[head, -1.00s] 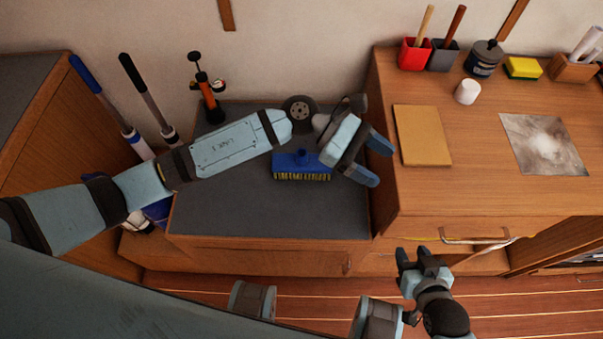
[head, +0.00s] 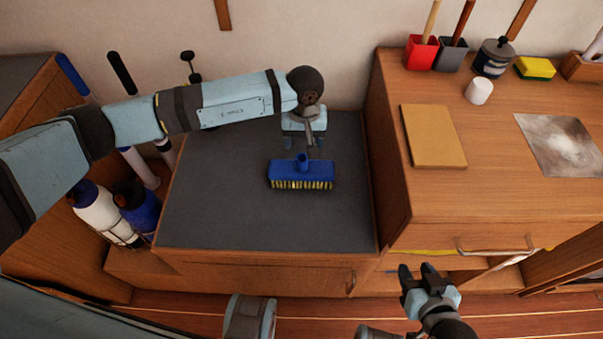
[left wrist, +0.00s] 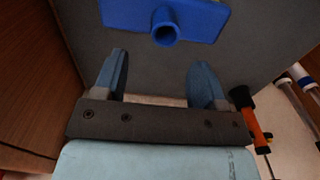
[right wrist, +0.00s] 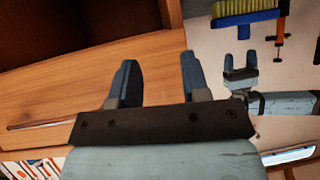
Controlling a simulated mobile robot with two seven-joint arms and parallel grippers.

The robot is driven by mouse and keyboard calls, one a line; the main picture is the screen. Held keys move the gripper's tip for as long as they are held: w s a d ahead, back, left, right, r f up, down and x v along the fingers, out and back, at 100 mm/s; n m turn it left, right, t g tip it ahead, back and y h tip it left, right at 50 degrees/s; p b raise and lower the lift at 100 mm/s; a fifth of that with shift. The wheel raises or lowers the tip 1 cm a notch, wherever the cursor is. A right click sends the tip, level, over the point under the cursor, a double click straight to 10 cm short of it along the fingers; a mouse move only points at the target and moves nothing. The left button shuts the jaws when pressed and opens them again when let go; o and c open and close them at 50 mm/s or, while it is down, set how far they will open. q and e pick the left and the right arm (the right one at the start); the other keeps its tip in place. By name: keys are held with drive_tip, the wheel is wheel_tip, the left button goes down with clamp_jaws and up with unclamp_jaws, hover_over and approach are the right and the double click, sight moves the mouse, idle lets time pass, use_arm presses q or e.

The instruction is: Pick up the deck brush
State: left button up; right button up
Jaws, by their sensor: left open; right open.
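The deck brush (head: 302,174) is a blue block with yellowish bristles and a short round socket. It lies on the dark grey top of the low cabinet. In the left wrist view the blue brush (left wrist: 190,18) shows beyond the fingertips, its socket facing me. My left gripper (head: 302,142) is open and empty, just behind the brush and apart from it; it also shows in the left wrist view (left wrist: 162,72). My right gripper (head: 420,270) is open and empty in front of the wooden counter's drawer. The right wrist view shows the brush (right wrist: 250,17) near the top.
A higher wooden counter (head: 440,205) stands right of the cabinet top (head: 220,215), carrying a board (head: 433,136), a white cup (head: 478,91) and a sponge (head: 535,68). Bottles (head: 100,212) and poles stand at the left. The cabinet top around the brush is clear.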

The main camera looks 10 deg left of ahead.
sight(302, 160)
use_arm(q)
wheel_tip(302, 160, down, 2)
drive_tip(key=shift+f, duration=0.1)
drive_tip(key=f, duration=0.2)
drive_tip(key=s+f, duration=0.1)
drive_tip(key=f, duration=0.1)
drive_tip(key=shift+s+a, duration=0.1)
drive_tip(key=shift+a, duration=0.05)
drive_tip(key=shift+f, duration=0.5)
drive_tip(key=shift+c, duration=0.5)
drive_tip(key=shift+r, duration=0.1)
clamp_jaws()
wheel_tip(302, 160, up, 20)
drive_tip(key=p, duration=0.1)
